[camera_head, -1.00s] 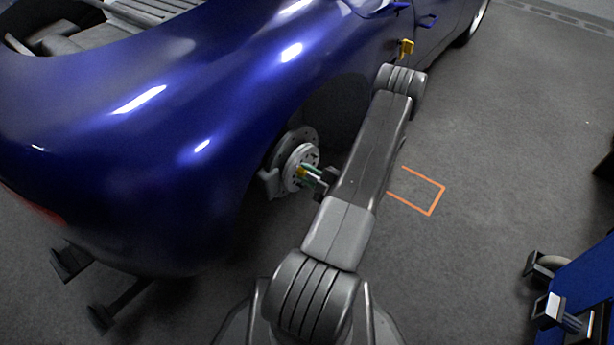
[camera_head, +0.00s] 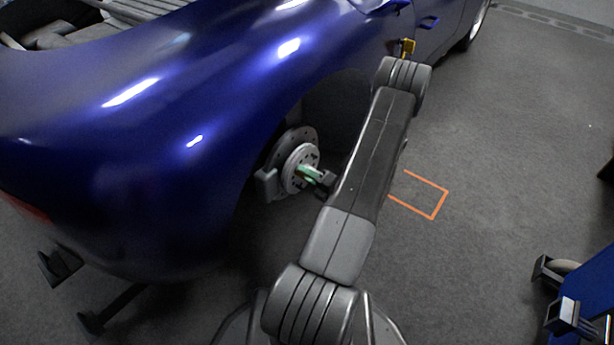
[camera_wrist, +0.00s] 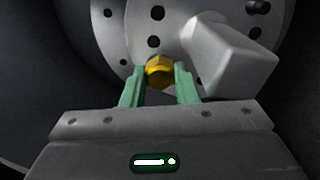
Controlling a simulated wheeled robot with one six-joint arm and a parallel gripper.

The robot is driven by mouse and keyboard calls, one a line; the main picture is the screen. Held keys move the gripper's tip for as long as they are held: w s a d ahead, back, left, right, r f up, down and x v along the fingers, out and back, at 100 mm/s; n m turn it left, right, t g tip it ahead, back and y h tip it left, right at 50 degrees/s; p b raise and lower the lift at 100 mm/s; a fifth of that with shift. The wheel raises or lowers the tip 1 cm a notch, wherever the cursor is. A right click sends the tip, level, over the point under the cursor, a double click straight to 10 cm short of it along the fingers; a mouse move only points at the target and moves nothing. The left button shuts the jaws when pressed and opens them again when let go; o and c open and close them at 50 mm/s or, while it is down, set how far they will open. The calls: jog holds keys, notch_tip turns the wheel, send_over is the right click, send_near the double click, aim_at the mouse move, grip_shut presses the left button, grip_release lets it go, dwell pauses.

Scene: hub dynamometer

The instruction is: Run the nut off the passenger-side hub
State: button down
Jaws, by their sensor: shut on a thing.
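The hub (camera_head: 300,166) of the blue car shows in the wheel opening, with a disc and a caliper around it. In the wrist view the hub face (camera_wrist: 185,30) has several dark holes. A brass-yellow hex nut (camera_wrist: 159,72) sits at the hub's lower middle in that view. My gripper (camera_wrist: 159,82) has green fingers, one on each side of the nut, shut on it. In the head view my gripper (camera_head: 309,174) reaches the hub centre, and its fingers hide the nut there.
The blue car body (camera_head: 150,120) overhangs the wheel opening. The grey caliper (camera_wrist: 232,52) juts out close to the right finger. An orange outline (camera_head: 432,217) marks the floor at right. A blue cart (camera_head: 585,300) stands at lower right. The floor between is clear.

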jog(key=c, duration=1.3)
grip_release()
jog(key=shift+w+r, duration=0.1)
jog(key=shift+w, duration=0.05)
jog(key=m+p, duration=0.2)
jog(key=m, duration=0.2)
jog(key=m+p, duration=0.1)
jog(key=m, duration=0.3)
jog(key=m+p, duration=0.2)
jog(key=m, duration=0.2)
jog(key=shift+s+f+p, duration=0.2)
jog(key=shift+s+p, duration=0.05)
jog(key=shift+p, duration=0.1)
jog(key=shift+c, duration=0.4)
